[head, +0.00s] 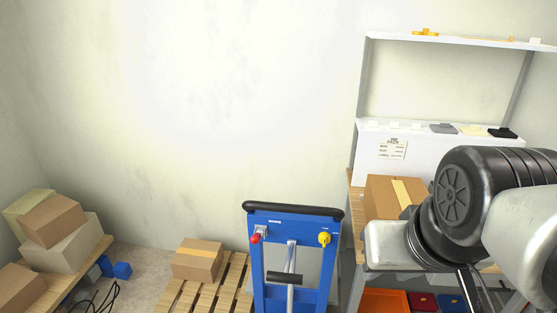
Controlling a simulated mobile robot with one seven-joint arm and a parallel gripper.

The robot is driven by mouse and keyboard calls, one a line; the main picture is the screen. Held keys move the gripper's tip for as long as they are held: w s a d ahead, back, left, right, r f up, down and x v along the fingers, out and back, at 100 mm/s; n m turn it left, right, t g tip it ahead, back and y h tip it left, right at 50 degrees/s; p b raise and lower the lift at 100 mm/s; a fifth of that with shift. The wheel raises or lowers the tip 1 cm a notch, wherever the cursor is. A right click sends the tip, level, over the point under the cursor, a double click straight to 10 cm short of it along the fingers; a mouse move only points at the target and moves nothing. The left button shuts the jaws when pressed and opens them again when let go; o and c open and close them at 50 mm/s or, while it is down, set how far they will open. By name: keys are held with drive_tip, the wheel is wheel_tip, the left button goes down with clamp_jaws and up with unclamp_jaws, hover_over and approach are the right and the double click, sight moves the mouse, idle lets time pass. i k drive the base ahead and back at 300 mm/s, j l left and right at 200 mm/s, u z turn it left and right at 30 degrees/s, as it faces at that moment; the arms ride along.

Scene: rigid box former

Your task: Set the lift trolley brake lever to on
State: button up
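The lift trolley (258,284) stands upright at the bottom centre of the head view. It has a blue frame with a black push bar (294,210) across its top. A lever with a red knob (255,238) sits on a plate at the upper left of the frame, and a yellow knob (324,239) is at the upper right. The small labels are too small to read, so I cannot tell which one is the brake lever or its setting. A black handle (284,278) crosses the central mast. My arm fills the lower right; I cannot make out my gripper.
A workbench with a white back panel (435,155) and shelf stands at the right, with a carton (393,196) on it. An orange bin (384,301) is below. A pallet (232,282) with a carton (198,260) is left of the trolley. Cartons (62,243) are stacked far left.

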sight(255, 239)
drive_tip(key=u, duration=0.75)
drive_tip(key=l+u, duration=0.1)
drive_tip(key=i+l, duration=0.05)
